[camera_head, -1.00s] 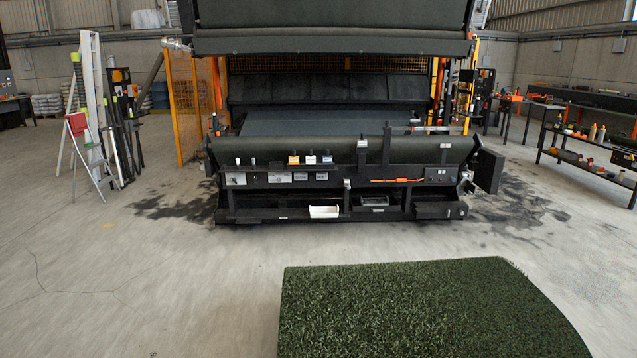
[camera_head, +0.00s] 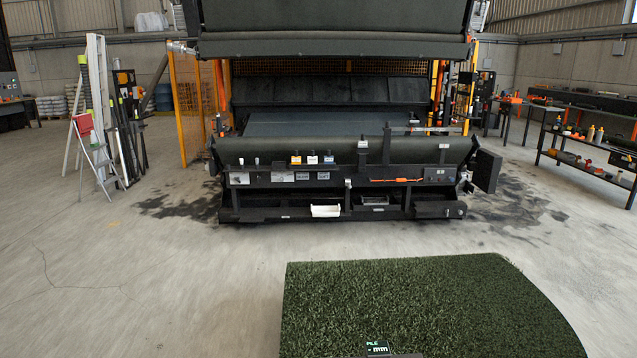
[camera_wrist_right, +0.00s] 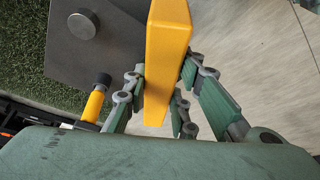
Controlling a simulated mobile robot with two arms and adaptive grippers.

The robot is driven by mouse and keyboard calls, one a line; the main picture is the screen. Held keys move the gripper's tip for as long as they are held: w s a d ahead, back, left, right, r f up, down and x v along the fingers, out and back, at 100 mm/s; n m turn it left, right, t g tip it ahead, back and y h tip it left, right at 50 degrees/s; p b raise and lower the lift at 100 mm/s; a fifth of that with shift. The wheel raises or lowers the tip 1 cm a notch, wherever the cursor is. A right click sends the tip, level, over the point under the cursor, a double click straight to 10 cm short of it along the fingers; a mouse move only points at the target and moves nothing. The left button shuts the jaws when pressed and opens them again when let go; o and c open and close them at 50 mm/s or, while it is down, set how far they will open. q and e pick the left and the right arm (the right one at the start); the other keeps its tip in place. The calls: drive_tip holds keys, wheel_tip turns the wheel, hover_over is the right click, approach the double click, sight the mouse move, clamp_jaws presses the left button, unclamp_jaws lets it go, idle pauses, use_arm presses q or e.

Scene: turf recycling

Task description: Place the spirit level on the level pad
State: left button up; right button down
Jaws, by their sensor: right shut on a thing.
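My right gripper (camera_wrist_right: 164,78) shows in the right wrist view, its green-padded fingers shut on a yellow bar-shaped body. The level pad cannot be made out with certainty in either view. Neither gripper shows in the head view.
A round metal knob (camera_wrist_right: 82,25) and a yellow-handled tool (camera_wrist_right: 95,100) are on or by the plate. Green turf (camera_head: 420,305) fills the lower right, with a small "PILE mm" display (camera_head: 377,348) at its near edge. A large dark machine (camera_head: 340,170) stands ahead; bare floor lies left.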

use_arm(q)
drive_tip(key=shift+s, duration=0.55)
use_arm(e)
drive_tip(key=w+d+r+m+h, duration=0.1)
drive_tip(key=w+d+r+m, duration=0.2)
drive_tip(key=r, duration=0.4)
drive_tip(key=w+d+r+m+t+h, duration=0.1)
drive_tip(key=w+d+r+m, duration=0.1)
drive_tip(key=r, duration=0.5)
drive_tip(key=shift+w+d+m, duration=0.4)
drive_tip(key=shift+w+m, duration=0.05)
drive_tip(key=shift+m, duration=0.35)
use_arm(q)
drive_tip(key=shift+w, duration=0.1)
use_arm(e)
drive_tip(key=shift+a, duration=0.1)
